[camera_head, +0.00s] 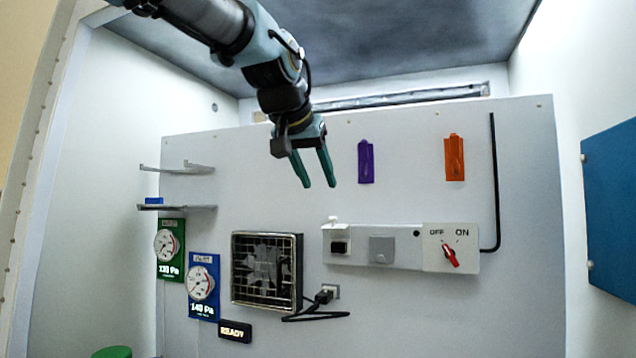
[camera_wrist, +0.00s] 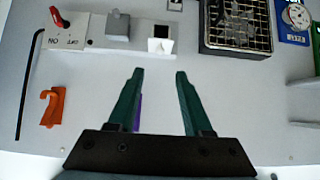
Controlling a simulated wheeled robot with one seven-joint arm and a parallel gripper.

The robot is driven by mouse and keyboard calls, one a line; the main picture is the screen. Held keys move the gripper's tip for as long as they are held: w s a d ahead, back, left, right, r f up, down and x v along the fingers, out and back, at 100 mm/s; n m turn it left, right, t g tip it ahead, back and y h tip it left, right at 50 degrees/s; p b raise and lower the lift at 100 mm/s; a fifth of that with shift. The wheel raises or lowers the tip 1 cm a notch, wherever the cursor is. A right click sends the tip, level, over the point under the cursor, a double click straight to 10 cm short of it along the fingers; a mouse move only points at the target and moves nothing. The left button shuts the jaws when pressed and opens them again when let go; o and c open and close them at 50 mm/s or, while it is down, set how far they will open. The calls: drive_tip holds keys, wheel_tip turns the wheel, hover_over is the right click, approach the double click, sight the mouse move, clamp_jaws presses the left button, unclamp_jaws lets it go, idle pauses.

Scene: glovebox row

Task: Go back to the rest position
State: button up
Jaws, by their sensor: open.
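My gripper (camera_head: 318,184) is open and empty, with its green fingers pointing down in front of the upper part of the white back panel (camera_head: 290,155). In the wrist view, its two fingers (camera_wrist: 158,74) are spread apart with nothing between the tips. A purple hook (camera_head: 365,162) on the panel is to the right of the fingers in the head view. In the wrist view the purple hook (camera_wrist: 137,113) is partly hidden behind one finger. My arm comes in from the top left.
A switch box (camera_head: 400,246) with a red knob (camera_head: 450,254) is on the panel, below an orange hook (camera_head: 454,158). A fan (camera_head: 266,270), gauges (camera_head: 170,247) and shelves (camera_head: 178,208) are left. A black rod (camera_head: 493,180) and blue panel (camera_head: 612,205) are right.

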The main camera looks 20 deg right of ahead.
drive_tip(key=w+a+f+n+g+y, duration=0.1)
drive_tip(key=w+a+f+n+y, duration=0.15)
drive_tip(key=a+f, duration=0.6)
drive_tip(key=w+a+f+n+g+y, duration=0.1)
drive_tip(key=w+a+f, duration=0.2)
drive_tip(key=f, duration=1)
drive_tip(key=s+a+f+n+g+y, duration=0.1)
drive_tip(key=s+a+f, duration=0.4)
drive_tip(key=f, duration=0.5)
drive_tip(key=s+a+f+n+g+y, duration=0.2)
drive_tip(key=s+a+f, duration=0.4)
drive_tip(key=a+f, duration=0.4)
drive_tip(key=shift+a+f+g, duration=0.25)
drive_tip(key=shift+f+g, duration=0.2)
drive_tip(key=shift+g, duration=0.15)
